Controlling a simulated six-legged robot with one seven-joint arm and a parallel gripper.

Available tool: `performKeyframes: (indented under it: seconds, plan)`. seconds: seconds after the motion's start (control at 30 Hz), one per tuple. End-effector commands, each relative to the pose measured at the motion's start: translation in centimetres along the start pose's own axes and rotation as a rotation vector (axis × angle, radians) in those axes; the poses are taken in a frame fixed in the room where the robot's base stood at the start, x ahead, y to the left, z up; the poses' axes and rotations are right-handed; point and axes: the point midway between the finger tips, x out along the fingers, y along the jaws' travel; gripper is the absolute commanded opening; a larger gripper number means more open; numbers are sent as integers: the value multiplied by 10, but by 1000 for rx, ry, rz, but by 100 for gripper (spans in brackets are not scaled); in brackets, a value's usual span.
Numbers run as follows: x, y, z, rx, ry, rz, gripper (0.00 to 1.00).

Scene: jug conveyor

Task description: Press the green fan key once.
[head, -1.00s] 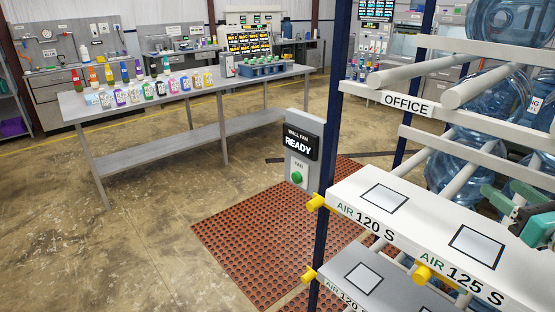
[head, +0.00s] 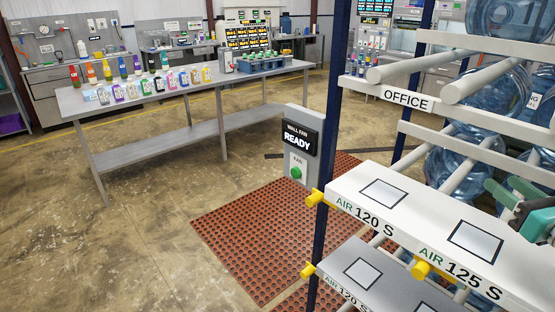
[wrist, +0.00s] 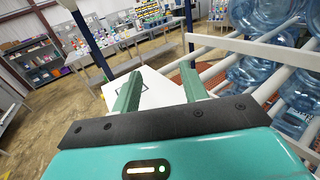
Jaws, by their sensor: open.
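The green fan key (head: 296,172) is a round button on a grey box labelled WALL FAN (head: 299,148), left of the dark blue rack post. The box's display reads READY. My gripper (head: 528,208) is at the right edge of the head view, far to the right of the key, partly cut off. In the wrist view my gripper (wrist: 161,88) shows two green fingers apart with nothing between them, above a white shelf panel. I cannot make out the fan key in the wrist view.
The rack's white shelf (head: 430,228), labelled AIR 120 S and AIR 125 S, lies between my gripper and the box. Blue jugs (head: 460,165) lie on rails behind. A dark red mat (head: 262,238) covers the floor by the box. A long table (head: 200,95) holds several bottles.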

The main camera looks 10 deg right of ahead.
Motion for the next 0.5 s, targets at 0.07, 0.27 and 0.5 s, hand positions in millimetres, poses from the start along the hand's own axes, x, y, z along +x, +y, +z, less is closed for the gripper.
performKeyframes:
  seconds: [0.07, 0.27, 0.5]
  plan:
    - [0, 0, 0, 0, 0, 0, 28]
    - [0, 0, 0, 0, 0, 0, 0]
    - [0, 0, 0, 0, 0, 0, 0]
